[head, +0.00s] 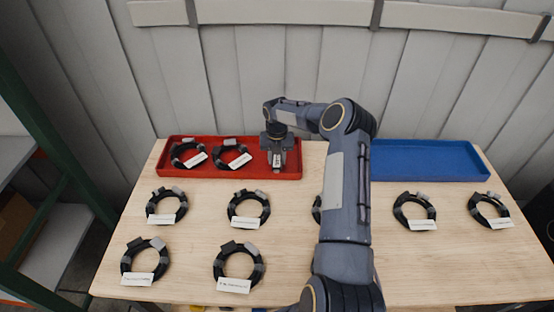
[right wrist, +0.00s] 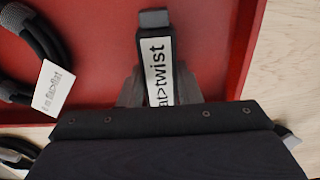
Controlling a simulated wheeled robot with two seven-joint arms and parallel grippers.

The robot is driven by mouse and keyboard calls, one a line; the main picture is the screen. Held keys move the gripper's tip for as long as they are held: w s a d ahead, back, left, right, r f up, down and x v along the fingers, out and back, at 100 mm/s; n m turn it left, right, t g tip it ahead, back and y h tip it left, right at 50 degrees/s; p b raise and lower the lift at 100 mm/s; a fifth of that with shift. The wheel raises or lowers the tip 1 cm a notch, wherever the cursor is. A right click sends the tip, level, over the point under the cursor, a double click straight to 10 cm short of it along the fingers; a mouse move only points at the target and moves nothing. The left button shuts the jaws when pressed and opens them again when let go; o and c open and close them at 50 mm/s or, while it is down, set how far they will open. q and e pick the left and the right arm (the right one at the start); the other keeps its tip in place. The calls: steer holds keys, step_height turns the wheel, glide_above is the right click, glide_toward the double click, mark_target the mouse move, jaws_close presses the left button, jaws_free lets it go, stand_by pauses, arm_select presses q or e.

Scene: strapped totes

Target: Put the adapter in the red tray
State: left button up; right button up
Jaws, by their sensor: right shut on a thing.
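My right gripper (head: 277,165) is over the right part of the red tray (head: 292,171), pointing down. It is shut on a small dark adapter (right wrist: 158,70) with a grey end and a white label, part of which reads "at>twist". In the right wrist view the adapter is between the fingers, with the red floor of the tray (right wrist: 95,60) behind it. I cannot tell whether the adapter touches the tray floor. Its lower part is hidden by the gripper body. My left gripper is not in view.
Two coiled black cables with white tags, such as this one (head: 232,154), lie in the left and middle of the red tray. Several similar coils (head: 248,208) lie on the wooden table (head: 200,230). An empty blue tray (head: 430,162) stands at the back right.

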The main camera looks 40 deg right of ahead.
steer(key=shift+f+b, duration=0.4)
steer(key=o, duration=1)
steer(key=shift+r, duration=0.15)
